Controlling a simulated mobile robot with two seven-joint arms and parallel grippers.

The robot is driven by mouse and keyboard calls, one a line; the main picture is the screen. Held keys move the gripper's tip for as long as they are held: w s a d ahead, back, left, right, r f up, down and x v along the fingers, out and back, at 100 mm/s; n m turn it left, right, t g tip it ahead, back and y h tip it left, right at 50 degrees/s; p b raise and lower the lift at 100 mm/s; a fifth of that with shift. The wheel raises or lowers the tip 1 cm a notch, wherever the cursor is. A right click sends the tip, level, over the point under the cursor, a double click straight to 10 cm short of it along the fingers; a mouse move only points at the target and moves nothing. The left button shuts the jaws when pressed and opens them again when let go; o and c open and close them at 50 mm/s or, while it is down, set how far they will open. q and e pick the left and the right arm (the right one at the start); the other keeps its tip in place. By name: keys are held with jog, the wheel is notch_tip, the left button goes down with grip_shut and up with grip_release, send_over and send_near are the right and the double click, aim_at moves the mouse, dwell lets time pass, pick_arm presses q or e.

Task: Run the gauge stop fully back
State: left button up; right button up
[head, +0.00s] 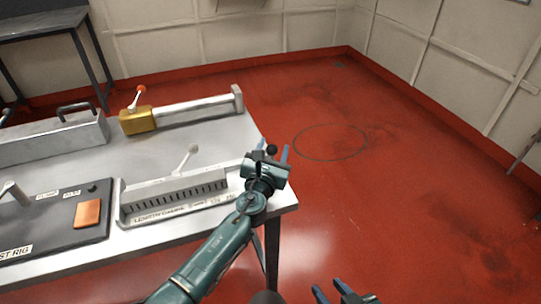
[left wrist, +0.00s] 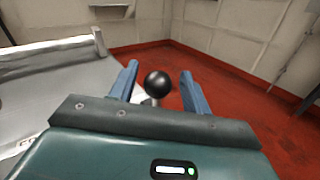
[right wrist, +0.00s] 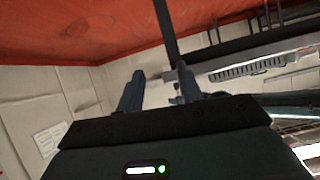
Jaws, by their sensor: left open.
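The length gauge (head: 172,204) is a pale slotted block with a lettered front face, at the table's front right. A pale lever with a ball end (head: 190,151) rises from its back. A black ball knob on a short pale stem (head: 272,149) shows at the gauge's right end, also in the left wrist view (left wrist: 158,84). My left gripper (head: 268,158) is open, with the knob between its fingers and gaps on both sides. The gripper hides the gauge's right end and the stop's body. My right gripper (head: 335,291) is open and empty, low beside the table.
A dark test rig panel (head: 70,228) with an orange block (head: 88,213) lies left of the gauge. Behind stands a long clamp with a yellow block (head: 137,120) and red-knobbed lever. A grey handled box (head: 55,142) is further left. The red floor at right is clear.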

pick_arm(q)
jog(key=shift+s+a, duration=0.1)
jog(key=shift+s, duration=0.3)
jog(key=p+v, duration=0.2)
jog(key=v, duration=0.9)
jog(key=shift+f, duration=0.1)
jog(key=shift+s+a, duration=0.1)
jog(key=shift+s, duration=0.45)
pick_arm(e)
jog(key=shift+d+r, duration=0.3)
jog(key=shift+r, duration=0.15)
